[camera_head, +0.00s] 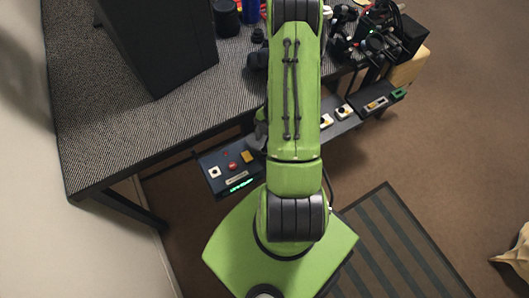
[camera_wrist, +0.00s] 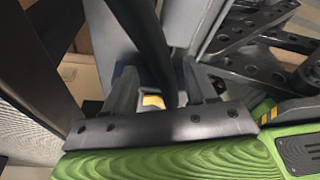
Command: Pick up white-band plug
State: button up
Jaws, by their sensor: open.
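I cannot make out the white-band plug for certain in either view. A group of black plugs and cables (camera_head: 375,42) sits at the back right of the table in the head view. In the wrist view my gripper (camera_wrist: 160,78) is open, its two grey fingers standing apart. A thick dark bar or cable (camera_wrist: 145,35) runs down from the top between or in front of the fingers; I cannot tell whether it touches them. A small white and yellow patch (camera_wrist: 153,101) shows low between the fingers. My arm hides the gripper in the head view.
The grey-topped table (camera_head: 135,135) carries a large dark box (camera_head: 160,45) at left. A low control panel (camera_head: 232,170) with buttons runs along the front edge. A striped mat (camera_head: 400,245) lies on the brown floor at right. A perforated dark metal frame (camera_wrist: 245,68) is close to the gripper.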

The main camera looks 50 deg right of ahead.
jog(key=b+x, duration=0.1)
jog(key=x, duration=0.3)
jog(key=shift+r, duration=0.1)
grip_shut()
notch_tip(320, 180, up, 10)
jog(key=p, duration=0.3)
jog(key=shift+a, duration=0.1)
